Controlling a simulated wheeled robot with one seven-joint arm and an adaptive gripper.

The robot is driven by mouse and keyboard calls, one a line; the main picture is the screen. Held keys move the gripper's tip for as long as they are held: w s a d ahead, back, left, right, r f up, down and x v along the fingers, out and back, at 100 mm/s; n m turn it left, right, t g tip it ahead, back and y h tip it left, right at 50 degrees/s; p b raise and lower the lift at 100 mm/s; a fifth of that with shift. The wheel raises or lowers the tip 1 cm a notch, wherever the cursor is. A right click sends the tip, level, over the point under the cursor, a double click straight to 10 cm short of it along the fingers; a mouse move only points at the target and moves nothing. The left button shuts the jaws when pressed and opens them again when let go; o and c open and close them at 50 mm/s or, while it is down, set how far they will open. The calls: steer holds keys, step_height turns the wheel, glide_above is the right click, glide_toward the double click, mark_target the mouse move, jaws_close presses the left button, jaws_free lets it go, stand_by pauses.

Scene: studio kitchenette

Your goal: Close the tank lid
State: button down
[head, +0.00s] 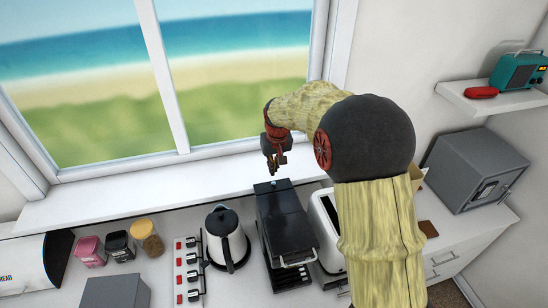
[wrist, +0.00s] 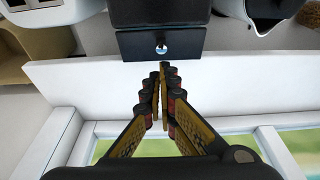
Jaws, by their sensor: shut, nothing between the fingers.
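The black coffee machine (head: 290,228) stands on the counter below the window. At its window end is a dark flat panel (head: 270,187) with a small pale knob, which looks like the tank lid. The same panel (wrist: 133,46) shows at the top of the wrist view, with the knob (wrist: 161,47) near its middle. I cannot tell its exact tilt. My gripper (head: 276,165) is shut and empty, just above and behind the panel on the window side. In the wrist view its fingertips (wrist: 161,70) point at the panel, apart from it. The tank's inside is hidden.
A kettle (head: 228,238) stands left of the machine and a white toaster (head: 326,232) right of it, both close. The window sill (head: 130,198) runs behind. A power strip (head: 188,270), jars (head: 147,236) and a grey safe (head: 474,170) stand farther off.

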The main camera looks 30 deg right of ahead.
mark_target(274, 183)
steer(key=shift+s+a+f, duration=0.1)
steer(key=shift+s+f, duration=0.1)
steer(key=shift+f, duration=1.45)
steer(key=shift+f, duration=0.1)
steer(key=shift+s+f+b, duration=0.3)
steer(key=shift+f+b, duration=0.2)
steer(key=shift+b, duration=0.05)
steer(key=shift+s+a, duration=0.1)
steer(key=shift+s, duration=0.2)
steer(key=shift+f, duration=0.1)
steer(key=shift+w, duration=0.1)
